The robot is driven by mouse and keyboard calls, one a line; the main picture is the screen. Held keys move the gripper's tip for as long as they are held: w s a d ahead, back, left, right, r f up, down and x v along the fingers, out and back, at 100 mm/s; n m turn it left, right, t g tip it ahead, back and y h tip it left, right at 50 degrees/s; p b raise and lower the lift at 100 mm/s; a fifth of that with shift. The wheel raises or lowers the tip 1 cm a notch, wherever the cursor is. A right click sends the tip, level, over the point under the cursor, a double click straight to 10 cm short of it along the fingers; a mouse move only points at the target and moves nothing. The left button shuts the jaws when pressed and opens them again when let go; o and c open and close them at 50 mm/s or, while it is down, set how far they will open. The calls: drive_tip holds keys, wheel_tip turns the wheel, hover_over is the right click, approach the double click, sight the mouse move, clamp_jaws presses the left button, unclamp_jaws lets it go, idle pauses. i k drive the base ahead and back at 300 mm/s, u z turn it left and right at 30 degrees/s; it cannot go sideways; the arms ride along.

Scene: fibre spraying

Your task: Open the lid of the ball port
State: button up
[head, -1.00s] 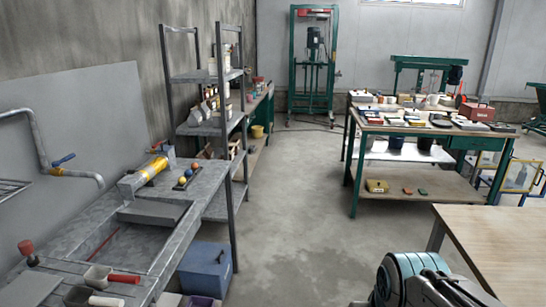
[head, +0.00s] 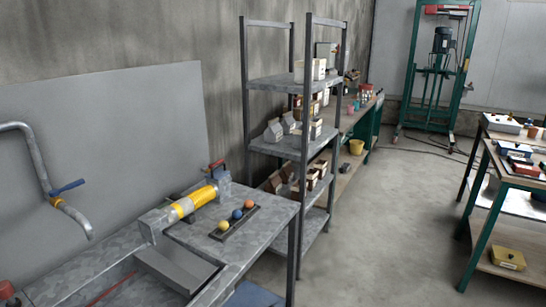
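A launcher-like device with a yellow barrel (head: 193,203) lies on the grey metal bench. At its far right end is a grey box-shaped block (head: 221,182) with a red-tipped handle (head: 216,164) above it. I cannot tell for sure which part is the ball port or whether its lid is shut. A dark narrow tray (head: 242,229) beside the barrel holds a yellow ball (head: 223,226), an orange-red ball (head: 249,204) and a blue ball (head: 237,214) in a row. My gripper is not in view.
The bench (head: 270,212) has a sunken trough to the left, with a grey pipe and blue-handled valve (head: 67,187) above. A metal shelf rack (head: 281,84) stands just behind the bench. Open concrete floor (head: 390,220) lies to the right, before a green-legged table (head: 487,215).

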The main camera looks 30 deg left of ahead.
sight(216, 173)
drive_tip(key=u, duration=0.4)
drive_tip(key=i, duration=1.4)
drive_tip(key=u, duration=1.55)
drive_tip(key=i, duration=0.85)
drive_tip(key=u, duration=0.6)
